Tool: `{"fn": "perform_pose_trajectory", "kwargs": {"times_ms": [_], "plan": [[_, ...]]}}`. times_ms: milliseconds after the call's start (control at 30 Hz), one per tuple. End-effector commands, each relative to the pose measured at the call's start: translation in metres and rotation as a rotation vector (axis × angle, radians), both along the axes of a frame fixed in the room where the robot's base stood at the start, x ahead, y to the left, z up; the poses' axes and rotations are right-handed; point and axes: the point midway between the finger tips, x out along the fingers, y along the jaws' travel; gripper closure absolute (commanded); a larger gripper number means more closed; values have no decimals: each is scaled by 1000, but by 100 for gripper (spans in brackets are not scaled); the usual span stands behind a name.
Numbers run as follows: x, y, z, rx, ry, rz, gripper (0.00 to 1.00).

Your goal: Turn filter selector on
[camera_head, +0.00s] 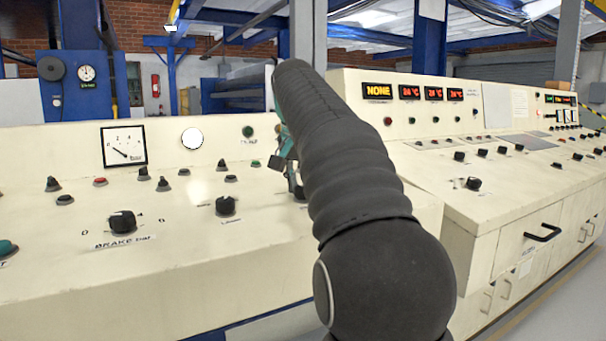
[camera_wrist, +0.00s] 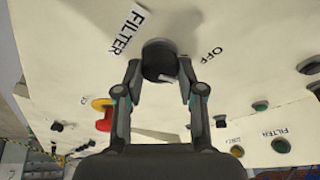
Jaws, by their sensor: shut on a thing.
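The filter selector (camera_wrist: 159,50) is a round black knob on the cream panel in the wrist view. A FILTER label (camera_wrist: 126,32) lies to its left and an OFF mark (camera_wrist: 211,55) to its right. My gripper (camera_wrist: 160,72) has one finger on each side of the knob and is shut on it. A pale pointer mark shows on the knob near the right finger, on the side towards OFF but partly hidden. In the head view my gripper (camera_head: 290,165) shows only in part beside my dark arm, which hides the selector.
A red button on a yellow base (camera_wrist: 103,116) sits left of my gripper in the wrist view. Green buttons (camera_wrist: 280,145) stand at right. In the head view, the brake knob (camera_head: 123,222) and another black knob (camera_head: 226,205) rise from the left console. A second console (camera_head: 470,215) stands at right.

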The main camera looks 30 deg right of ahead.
Motion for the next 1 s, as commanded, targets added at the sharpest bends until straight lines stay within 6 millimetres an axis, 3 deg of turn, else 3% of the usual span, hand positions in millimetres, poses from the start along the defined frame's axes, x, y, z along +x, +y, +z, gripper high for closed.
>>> {"fn": "perform_pose_trajectory", "kwargs": {"times_ms": [600, 1000], "plan": [[1, 0, 0, 54, 2, -549, 96], [1, 0, 0, 72, 2, -737, 96]]}}
